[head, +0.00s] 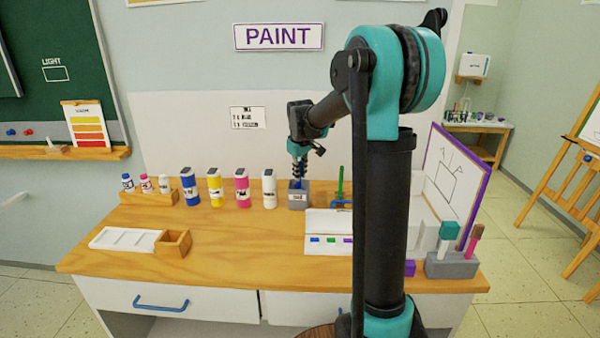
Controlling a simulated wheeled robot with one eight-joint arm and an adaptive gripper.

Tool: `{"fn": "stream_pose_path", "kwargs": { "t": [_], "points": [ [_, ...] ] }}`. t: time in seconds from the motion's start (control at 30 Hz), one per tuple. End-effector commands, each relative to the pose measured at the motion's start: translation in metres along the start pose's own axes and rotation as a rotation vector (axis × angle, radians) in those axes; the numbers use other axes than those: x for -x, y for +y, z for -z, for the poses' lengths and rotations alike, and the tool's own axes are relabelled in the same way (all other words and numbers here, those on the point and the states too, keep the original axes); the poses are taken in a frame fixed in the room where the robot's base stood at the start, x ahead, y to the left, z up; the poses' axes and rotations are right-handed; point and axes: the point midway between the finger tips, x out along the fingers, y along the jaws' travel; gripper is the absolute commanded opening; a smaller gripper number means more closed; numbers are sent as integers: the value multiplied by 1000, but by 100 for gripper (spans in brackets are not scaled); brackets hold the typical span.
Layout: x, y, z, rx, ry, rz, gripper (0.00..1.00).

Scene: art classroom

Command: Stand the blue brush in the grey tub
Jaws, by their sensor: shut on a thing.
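The grey tub (298,200) stands near the back of the wooden table, right of the row of paint bottles. My gripper (298,168) is directly above it, pointing down, and is shut on the blue brush (297,184). The brush is small in view and mostly hidden by the fingers. Its blue part shows at the tub's mouth. I cannot tell how deep it reaches or whether it touches the tub's bottom.
Blue, yellow, pink and white bottles (241,188) stand close left of the tub. A green brush (340,182) stands upright just right of it. A white palette (125,239) lies front left. A grey holder (451,266) stands front right. The table's middle is clear.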

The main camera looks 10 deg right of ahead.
Motion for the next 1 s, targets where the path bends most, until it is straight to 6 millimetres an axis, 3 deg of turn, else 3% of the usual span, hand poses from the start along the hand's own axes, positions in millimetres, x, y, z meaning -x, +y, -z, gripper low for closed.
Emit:
{"fn": "stream_pose_path", "kwargs": {
  "t": [0.07, 0.1, 0.3, 0.67, 1.0],
  "points": [
    [0, 0, 0, 0, 0, 0, 0],
    [0, 0, 0, 0, 0, 0, 14],
    [0, 0, 0, 0, 0, 0, 36],
    [5, 0, 0, 0, 0, 0, 36],
    [66, 0, 0, 0, 0, 0, 36]
  ]
}}
